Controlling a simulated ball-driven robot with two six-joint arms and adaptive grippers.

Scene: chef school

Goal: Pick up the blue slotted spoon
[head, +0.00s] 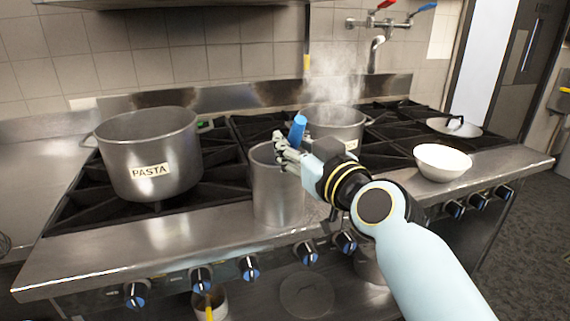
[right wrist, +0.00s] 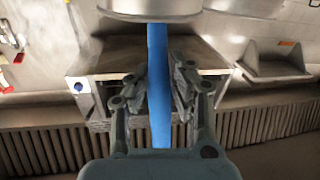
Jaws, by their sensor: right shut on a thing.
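The blue handle of the slotted spoon (head: 298,127) sticks up from a tall steel container (head: 277,195) at the front edge of the stove. My right gripper (head: 284,147) is at the container's rim, shut on this handle. In the right wrist view the blue handle (right wrist: 158,85) runs between the two fingers of my right gripper (right wrist: 168,92). The spoon's lower part is hidden, so its slotted end does not show. My left gripper is not in view.
A large pot labelled PASTA (head: 150,155) stands on the left of the stove (head: 85,205). A steaming pot (head: 338,125) is behind my gripper. A white bowl (head: 442,163) and a lid (head: 454,127) lie to the right. Knobs (head: 250,267) line the stove front.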

